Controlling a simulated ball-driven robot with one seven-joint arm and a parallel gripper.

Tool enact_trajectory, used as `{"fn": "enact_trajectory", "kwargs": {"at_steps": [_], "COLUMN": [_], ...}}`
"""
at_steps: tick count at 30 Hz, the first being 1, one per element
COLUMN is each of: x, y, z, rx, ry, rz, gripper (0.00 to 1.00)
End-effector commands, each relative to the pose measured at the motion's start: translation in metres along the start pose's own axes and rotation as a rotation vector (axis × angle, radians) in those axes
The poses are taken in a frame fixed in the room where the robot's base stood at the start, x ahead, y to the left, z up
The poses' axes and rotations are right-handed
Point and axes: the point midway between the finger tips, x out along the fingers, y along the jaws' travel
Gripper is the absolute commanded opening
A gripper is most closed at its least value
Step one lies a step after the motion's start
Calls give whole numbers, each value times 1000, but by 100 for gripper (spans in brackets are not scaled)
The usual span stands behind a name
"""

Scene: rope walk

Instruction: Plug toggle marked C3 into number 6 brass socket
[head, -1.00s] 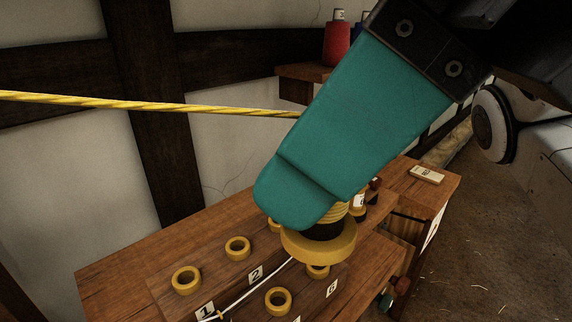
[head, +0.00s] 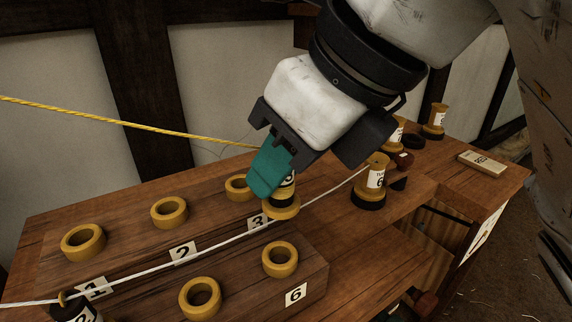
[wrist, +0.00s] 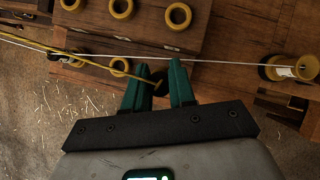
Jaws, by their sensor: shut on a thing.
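My gripper (head: 270,172), with teal fingers, is shut on a toggle (head: 283,207) that has a yellow flange and a partly covered white label; its mark is not readable. A yellow rope (head: 150,128) runs from the left to it. In the head view the toggle overlaps the board near the number 3 plate, and its height above the board is unclear. The number 6 brass socket (head: 280,260) is an empty ring above its plate (head: 296,294), below the toggle in the picture. In the wrist view the fingers (wrist: 158,85) flank a dark toggle end (wrist: 158,80).
A white cord (head: 210,250) crosses the board between the socket rows, from a toggle at lower left (head: 80,310) to an upright toggle (head: 374,180) at right. Other sockets (head: 83,242) look empty. More toggles (head: 434,120) and a tagged wooden block (head: 482,163) stand at the back right.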

Motion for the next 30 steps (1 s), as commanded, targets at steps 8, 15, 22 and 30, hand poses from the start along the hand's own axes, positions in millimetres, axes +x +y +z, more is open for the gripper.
{"fn": "enact_trajectory", "kwargs": {"at_steps": [8,15,22,30], "x": [14,34,48,49], "y": [0,0,0,0], "z": [-8,-21,-30,-31], "rx": [0,0,0,0], "ry": [-1,-2,-2,-2], "rz": [1,1,1,1], "gripper": [0,0,0,0]}}
